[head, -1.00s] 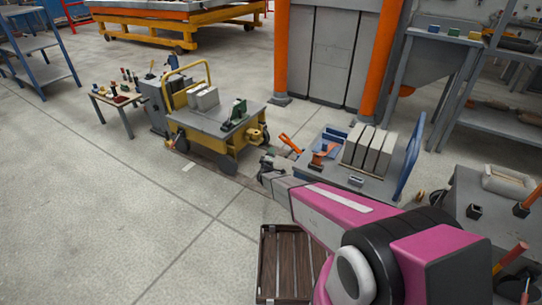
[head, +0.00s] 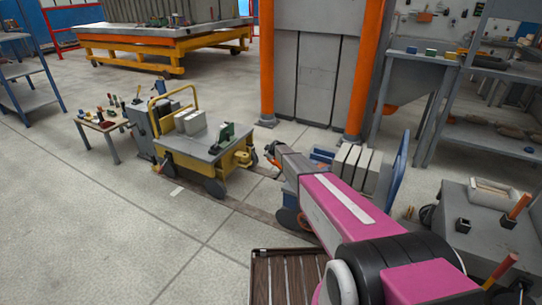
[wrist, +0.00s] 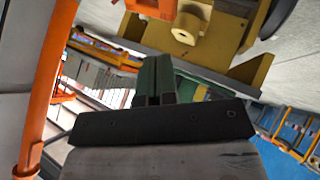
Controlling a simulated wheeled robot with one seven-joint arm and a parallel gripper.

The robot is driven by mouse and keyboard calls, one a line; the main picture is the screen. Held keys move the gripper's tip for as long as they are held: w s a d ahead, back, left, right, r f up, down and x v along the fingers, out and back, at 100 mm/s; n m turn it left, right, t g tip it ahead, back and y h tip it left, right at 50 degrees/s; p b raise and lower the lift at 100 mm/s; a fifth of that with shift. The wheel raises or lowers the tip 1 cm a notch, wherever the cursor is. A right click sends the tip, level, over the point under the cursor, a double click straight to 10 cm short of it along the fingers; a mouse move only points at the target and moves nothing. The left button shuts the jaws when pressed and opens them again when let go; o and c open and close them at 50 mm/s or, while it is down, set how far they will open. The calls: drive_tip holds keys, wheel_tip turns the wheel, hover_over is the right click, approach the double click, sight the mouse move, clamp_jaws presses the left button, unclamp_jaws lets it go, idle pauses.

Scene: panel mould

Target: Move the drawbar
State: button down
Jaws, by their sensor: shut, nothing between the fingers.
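An orange piece that looks like the drawbar (head: 273,161) shows in the head view just beside the end of my arm, mostly hidden by it. The yellow trolley (head: 212,150) stands to the left of my gripper. My gripper (wrist: 155,68) is shut and empty, its fingers together below the orange part in the wrist picture. In the head view its fingertips are too small to make out.
A second trolley with grey slabs (head: 352,165) and a blue end panel (head: 397,165) stands behind my arm. Orange posts (head: 362,70) flank a grey cabinet. A slatted brown pallet (head: 285,275) lies in front.

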drive_tip(key=w+d+r+g+y, duration=0.1)
drive_tip(key=d+r+g, duration=0.5)
drive_tip(key=d+r, duration=0.2)
drive_tip(key=x, duration=1.3)
drive_tip(key=shift+w+a+m, duration=0.2)
drive_tip(key=shift+a+m, duration=0.2)
drive_tip(key=shift+a, duration=0.2)
drive_tip(key=shift+d+f, duration=0.1)
drive_tip(key=shift+f, duration=0.1)
